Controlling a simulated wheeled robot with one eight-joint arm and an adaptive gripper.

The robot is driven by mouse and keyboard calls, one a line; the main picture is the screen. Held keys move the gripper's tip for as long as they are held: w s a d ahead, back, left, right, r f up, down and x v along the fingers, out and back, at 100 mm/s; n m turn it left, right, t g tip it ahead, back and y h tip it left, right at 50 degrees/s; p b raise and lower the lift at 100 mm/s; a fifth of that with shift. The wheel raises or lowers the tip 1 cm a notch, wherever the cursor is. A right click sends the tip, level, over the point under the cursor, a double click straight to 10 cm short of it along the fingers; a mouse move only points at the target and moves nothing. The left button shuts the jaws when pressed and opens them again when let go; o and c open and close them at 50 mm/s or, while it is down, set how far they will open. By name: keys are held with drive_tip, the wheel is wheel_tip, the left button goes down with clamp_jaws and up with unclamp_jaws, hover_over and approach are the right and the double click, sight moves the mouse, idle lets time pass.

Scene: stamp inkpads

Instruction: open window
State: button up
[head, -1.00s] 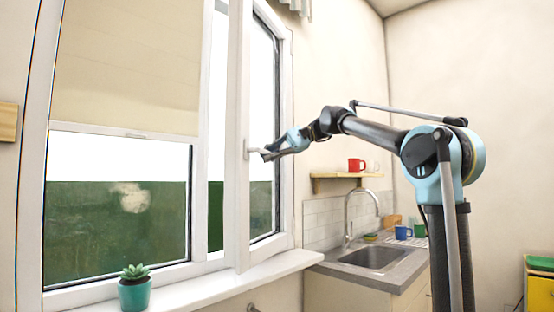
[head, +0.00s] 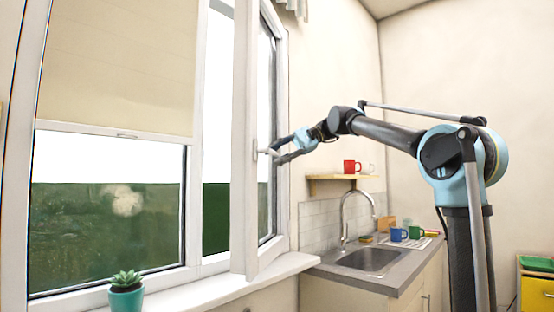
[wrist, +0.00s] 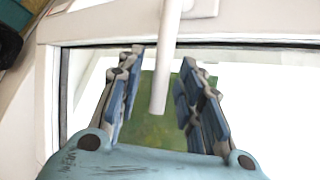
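The right window sash (head: 244,200) stands ajar, swung into the room, with a gap to the frame (head: 192,190) at its left. Its white handle (head: 254,150) is on the sash's free edge. My gripper (head: 272,154) is at the handle, reaching from the right. In the wrist view the white handle bar (wrist: 164,70) lies between the two blue-padded fingers (wrist: 160,85). The fingers are apart, with a visible gap on each side of the bar, so they do not appear to squeeze it.
A potted succulent (head: 126,290) stands on the sill (head: 210,290) at the left. A beige blind (head: 120,70) covers the upper left pane. At the right are a sink (head: 368,260), a shelf (head: 330,185) with a red mug (head: 351,167), and a yellow cabinet (head: 537,295).

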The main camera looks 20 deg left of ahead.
drive_tip(key=v, duration=1.2)
